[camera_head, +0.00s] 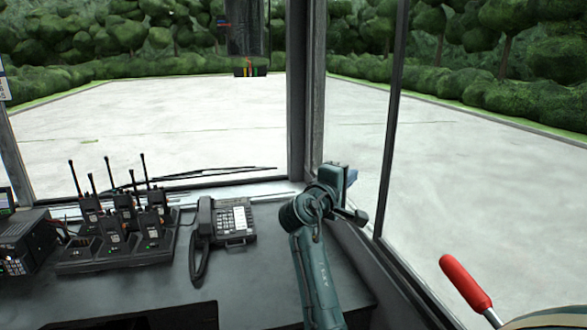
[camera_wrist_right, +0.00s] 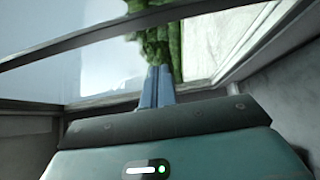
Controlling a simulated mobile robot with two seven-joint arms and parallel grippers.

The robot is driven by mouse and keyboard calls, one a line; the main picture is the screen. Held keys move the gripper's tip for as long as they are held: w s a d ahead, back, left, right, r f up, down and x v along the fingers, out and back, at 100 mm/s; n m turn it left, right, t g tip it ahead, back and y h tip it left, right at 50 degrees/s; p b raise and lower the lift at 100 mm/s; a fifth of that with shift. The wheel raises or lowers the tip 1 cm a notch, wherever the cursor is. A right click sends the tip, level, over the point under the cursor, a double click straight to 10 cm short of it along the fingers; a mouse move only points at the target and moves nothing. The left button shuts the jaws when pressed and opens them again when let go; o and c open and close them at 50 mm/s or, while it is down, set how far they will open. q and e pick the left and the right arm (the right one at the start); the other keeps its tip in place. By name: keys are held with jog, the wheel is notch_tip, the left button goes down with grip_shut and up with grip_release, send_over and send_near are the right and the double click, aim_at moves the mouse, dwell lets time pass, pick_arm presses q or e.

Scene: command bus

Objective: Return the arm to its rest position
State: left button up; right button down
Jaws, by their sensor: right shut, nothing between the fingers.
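My right arm reaches up over the right end of the grey desk (camera_head: 265,270), close to the window corner post. My right gripper (camera_head: 345,172) is at its far end, near the side window and right of the desk phone. In the right wrist view the two blue fingers (camera_wrist_right: 157,88) lie together, shut with nothing between them. They point toward the window frame and the greenery outside. My left gripper is not in view.
A black desk phone (camera_head: 235,220) stands just left of my right arm. Several radios sit in a charger (camera_head: 110,258) on the left. A red-handled lever (camera_head: 464,281) rises at the lower right. Window posts (camera_head: 303,90) stand close to the gripper.

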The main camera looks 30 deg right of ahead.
jog(key=s+a+f+n+t+y+p, duration=0.1)
jog(key=a+f+n+t+y, duration=0.15)
jog(key=a+f+y, duration=0.6)
jog(key=s+a+f+n+t+y, duration=0.15)
jog(key=a+f+t, duration=0.3)
jog(key=f, duration=0.85)
jog(key=s+a+f+m+g+y, duration=0.1)
jog(key=s+a+f+y, duration=0.2)
jog(key=s+a, duration=0.3)
jog(key=s+a+f+m+g+y+p, duration=0.1)
jog(key=s+a+f+m+y, duration=0.1)
jog(key=s+a+f, duration=0.3)
jog(key=s+a+f+m+y, duration=0.2)
jog(key=s+a+f+y, duration=0.2)
jog(key=s+a, duration=0.4)
jog(key=shift+s+a+f+g+y, duration=0.2)
jog(key=shift+s+a+g+y, duration=0.3)
jog(key=shift+s, duration=0.6)
jog(key=shift+d, duration=0.2)
